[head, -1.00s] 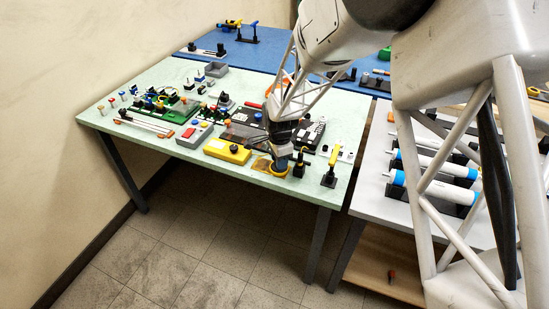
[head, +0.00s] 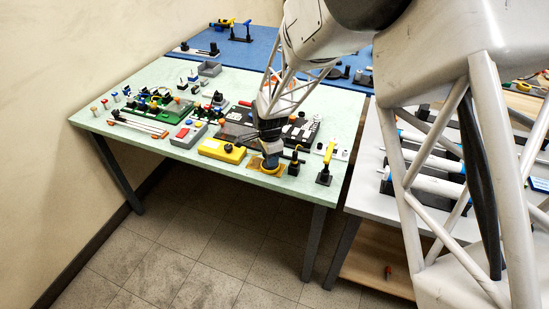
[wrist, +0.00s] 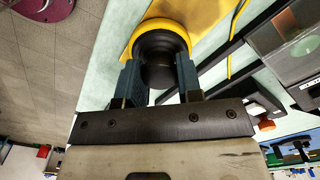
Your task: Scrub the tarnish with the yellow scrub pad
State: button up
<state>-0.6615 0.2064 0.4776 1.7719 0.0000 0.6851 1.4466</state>
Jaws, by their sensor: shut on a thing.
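My gripper (head: 270,159) is low over the front edge of the pale green table. In the wrist view my gripper (wrist: 158,68) is shut on the round black handle of the yellow scrub pad (wrist: 165,27). The pad's yellow rim shows below the handle, and also in the head view (head: 270,171). The pad is over a yellow-brown plate (head: 254,164), seemingly against it; the plate also shows in the wrist view (wrist: 208,10). The pad and gripper hide the plate's middle. I cannot make out the tarnish itself.
A small black stand (head: 294,162) and a yellow-handled tool on a stand (head: 325,165) are close on the right. A dark tray (head: 240,128) lies behind. The table's front edge is near.

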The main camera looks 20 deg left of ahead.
jog(key=shift+a+f, duration=0.15)
jog(key=shift+a, duration=0.95)
jog(key=shift+a, duration=0.15)
jog(key=shift+a, duration=1.6)
jog(key=shift+r, duration=0.3)
jog(key=shift+r, duration=2.4)
